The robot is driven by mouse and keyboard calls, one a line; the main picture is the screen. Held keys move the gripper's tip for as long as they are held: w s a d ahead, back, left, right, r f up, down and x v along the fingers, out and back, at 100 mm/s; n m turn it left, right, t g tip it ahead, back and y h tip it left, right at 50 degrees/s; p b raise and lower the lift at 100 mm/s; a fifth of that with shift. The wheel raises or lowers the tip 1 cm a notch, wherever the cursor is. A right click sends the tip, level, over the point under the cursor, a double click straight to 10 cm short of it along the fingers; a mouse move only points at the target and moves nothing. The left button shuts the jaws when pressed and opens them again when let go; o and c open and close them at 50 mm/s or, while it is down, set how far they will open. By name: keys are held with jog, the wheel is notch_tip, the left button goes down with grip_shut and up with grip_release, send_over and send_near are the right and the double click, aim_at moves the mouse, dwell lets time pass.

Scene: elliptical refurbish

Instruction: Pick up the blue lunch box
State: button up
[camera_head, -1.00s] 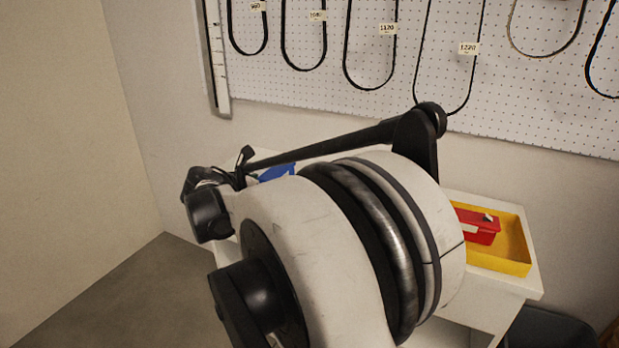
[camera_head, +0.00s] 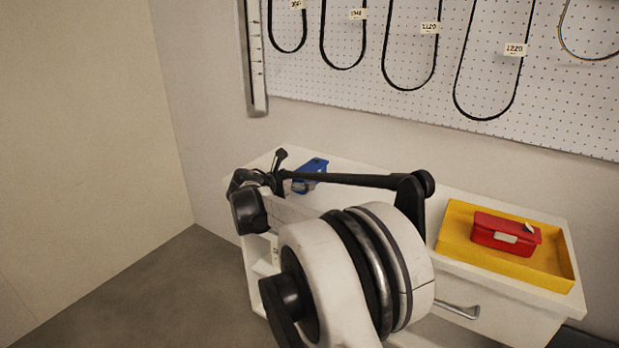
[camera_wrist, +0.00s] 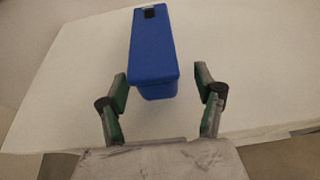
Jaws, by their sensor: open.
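The blue lunch box (camera_wrist: 152,48) sits on the white table top in the wrist view, with a dark latch near its far end. My gripper (camera_wrist: 160,88) is open, with its two green-padded fingers apart. The near end of the box lies between and just beyond the fingertips, and I see no finger touching it. In the head view the blue lunch box (camera_head: 312,172) is on the far left part of the white table, partly hidden by my arm. My gripper (camera_head: 280,165) is beside it there, mostly hidden.
A yellow tray (camera_head: 455,222) with a red box (camera_head: 505,236) in it stands at the right end of the white table (camera_head: 350,163). A pegboard (camera_head: 440,60) with hanging belts is on the wall behind. A drawer handle (camera_head: 458,310) sticks out in front.

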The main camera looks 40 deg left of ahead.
jog(key=x, duration=0.3)
jog(key=b+x, duration=0.1)
jog(key=shift+w+a, duration=0.3)
jog(key=shift+w, duration=0.1)
jog(key=c, duration=1.6)
